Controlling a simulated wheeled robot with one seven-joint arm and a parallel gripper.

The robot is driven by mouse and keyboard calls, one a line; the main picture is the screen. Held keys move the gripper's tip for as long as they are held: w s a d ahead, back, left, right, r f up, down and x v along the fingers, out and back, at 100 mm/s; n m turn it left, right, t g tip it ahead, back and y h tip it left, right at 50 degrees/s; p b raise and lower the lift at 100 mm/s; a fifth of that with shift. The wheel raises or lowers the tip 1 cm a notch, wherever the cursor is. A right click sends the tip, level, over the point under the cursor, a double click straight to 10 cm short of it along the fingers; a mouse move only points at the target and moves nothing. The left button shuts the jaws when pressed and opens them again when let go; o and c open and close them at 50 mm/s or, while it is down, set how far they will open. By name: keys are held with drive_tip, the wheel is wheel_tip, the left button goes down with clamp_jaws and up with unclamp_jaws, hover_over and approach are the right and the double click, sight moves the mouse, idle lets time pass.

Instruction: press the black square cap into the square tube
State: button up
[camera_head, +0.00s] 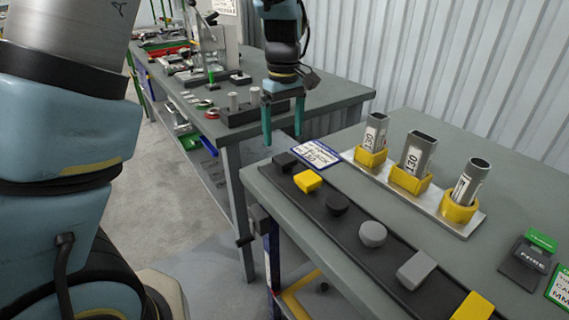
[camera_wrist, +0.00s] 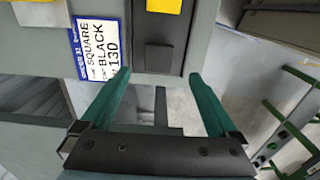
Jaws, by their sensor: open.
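The black square cap (camera_head: 285,162) lies at the far left end of a dark strip on the near table. It also shows in the wrist view (camera_wrist: 159,58), just beyond my fingertips. My gripper (camera_head: 283,138) is open and empty above the strip's end; in the wrist view its green fingers (camera_wrist: 158,76) are spread wider than the cap. The leftmost upright tube (camera_head: 375,134) looks square, is marked 130 and stands in a yellow holder (camera_head: 370,158). A wider, rectangular-looking tube (camera_head: 418,155) stands beside it, also marked 130.
A yellow cap (camera_head: 308,181) lies beside the black one, followed by several black, grey and yellow caps. A round tube (camera_head: 470,181) stands at the right. A card (camera_wrist: 97,48) reads SQUARE, BLACK, 130. Another bench (camera_head: 330,92) stands behind, across a gap.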

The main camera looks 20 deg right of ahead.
sight(284, 158)
wheel_tip(284, 158, down, 8)
drive_tip(key=shift+d+f+p, duration=0.1)
drive_tip(key=shift+f+p, duration=0.1)
drive_tip(key=shift+p, duration=0.85)
drive_tip(key=shift+c, duration=0.2)
drive_tip(key=c, duration=1.4)
